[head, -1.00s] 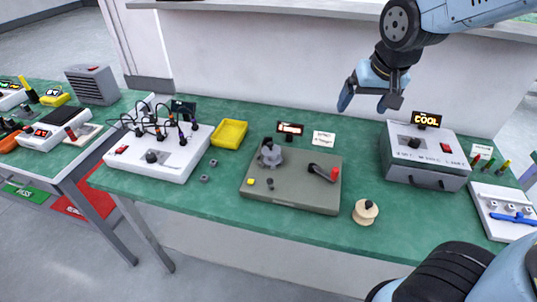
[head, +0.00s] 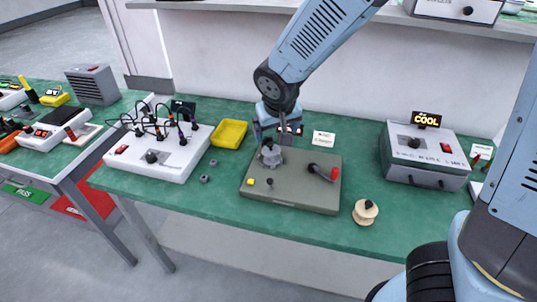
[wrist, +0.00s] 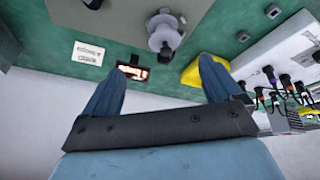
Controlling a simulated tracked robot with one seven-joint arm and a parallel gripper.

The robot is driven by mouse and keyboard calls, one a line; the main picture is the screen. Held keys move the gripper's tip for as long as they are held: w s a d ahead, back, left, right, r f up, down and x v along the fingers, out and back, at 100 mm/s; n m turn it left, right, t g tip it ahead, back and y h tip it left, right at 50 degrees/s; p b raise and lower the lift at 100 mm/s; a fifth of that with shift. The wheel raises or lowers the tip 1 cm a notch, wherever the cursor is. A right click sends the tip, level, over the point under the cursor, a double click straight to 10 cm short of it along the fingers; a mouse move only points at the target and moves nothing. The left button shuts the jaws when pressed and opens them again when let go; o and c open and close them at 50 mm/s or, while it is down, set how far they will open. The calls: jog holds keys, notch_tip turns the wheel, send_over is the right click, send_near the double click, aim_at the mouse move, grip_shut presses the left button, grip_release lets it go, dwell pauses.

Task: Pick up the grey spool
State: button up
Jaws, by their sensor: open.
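The grey spool (head: 269,157) stands upright at the back left of a grey-green machine box (head: 292,196). In the wrist view the grey spool (wrist: 163,30) shows at the top middle, beyond the fingertips. My gripper (head: 279,132) is open and empty, just behind and above the spool. In the wrist view my gripper (wrist: 160,75) has its two blue fingers spread wide, apart from the spool. The arm and gripper hide part of the small lit display behind the box.
A yellow tray (head: 229,134) and white cabled unit (head: 160,150) lie left. A COOL-labelled oven (head: 425,155) stands right. A shelf (head: 230,6) runs above.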

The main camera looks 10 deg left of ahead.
aim_at(271, 144)
jog(key=x, duration=0.8)
jog(key=shift+w+f, duration=0.1)
jog(key=shift+a+x, duration=0.2)
jog(key=shift+x, duration=1.15)
jog(key=shift+a+x, duration=0.15)
jog(key=shift+x, duration=1.25)
jog(key=shift+c, duration=0.4)
jog(key=c, duration=1.1)
notch_tip(271, 144, up, 4)
jog(key=shift+f, duration=0.1)
jog(key=s+d+r, duration=0.3)
jog(key=s+r, duration=0.6)
jog(key=s, duration=0.4)
jog(key=shift+s+d+r, duration=0.2)
jog(key=shift+s, duration=0.1)
